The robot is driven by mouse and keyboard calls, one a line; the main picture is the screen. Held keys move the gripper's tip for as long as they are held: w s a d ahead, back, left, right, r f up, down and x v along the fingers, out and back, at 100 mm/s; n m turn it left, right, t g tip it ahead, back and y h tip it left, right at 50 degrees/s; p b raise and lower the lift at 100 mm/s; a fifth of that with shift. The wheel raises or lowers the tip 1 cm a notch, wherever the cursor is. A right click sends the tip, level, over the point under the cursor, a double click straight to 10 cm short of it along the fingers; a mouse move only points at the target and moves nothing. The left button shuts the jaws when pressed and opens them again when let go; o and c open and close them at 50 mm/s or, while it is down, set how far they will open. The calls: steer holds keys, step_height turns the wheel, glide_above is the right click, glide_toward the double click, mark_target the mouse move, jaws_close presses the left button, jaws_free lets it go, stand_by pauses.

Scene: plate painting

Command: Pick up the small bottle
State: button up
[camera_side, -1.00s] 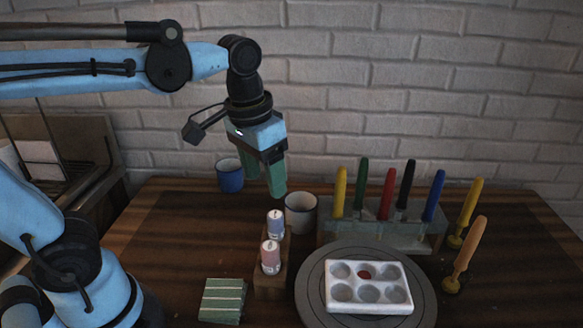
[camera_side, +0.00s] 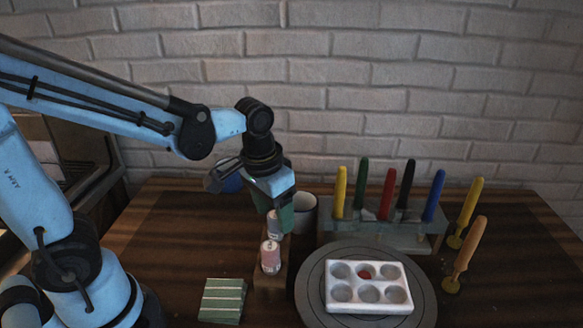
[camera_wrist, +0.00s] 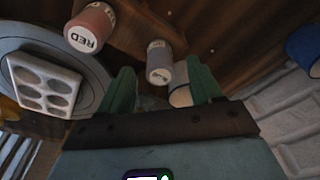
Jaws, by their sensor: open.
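Two small bottles stand in a wooden block (camera_side: 268,285). The pale blue-grey bottle (camera_side: 274,227) is the farther one, and the pink bottle (camera_side: 270,258) labelled RED is nearer the side camera. In the wrist view the pale bottle (camera_wrist: 159,58) lies between and just beyond my two green fingertips, and the pink bottle (camera_wrist: 92,26) is outside them to the left. My gripper (camera_side: 275,208) points down over the pale bottle, open and empty. The wrist view shows my gripper (camera_wrist: 160,68) with a gap on both sides of the bottle. I cannot tell its exact height above it.
A rack (camera_side: 385,240) of coloured tools is at the right. A white palette (camera_side: 369,287) sits on a grey turntable (camera_side: 424,295). Green striped tiles (camera_side: 222,300) lie at front left.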

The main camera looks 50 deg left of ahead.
mark_target(276, 232)
steer(key=shift+w+f, duration=0.2)
steer(key=shift+f, duration=1.05)
steer(key=shift+c, duration=0.3)
steer(key=c, duration=0.7)
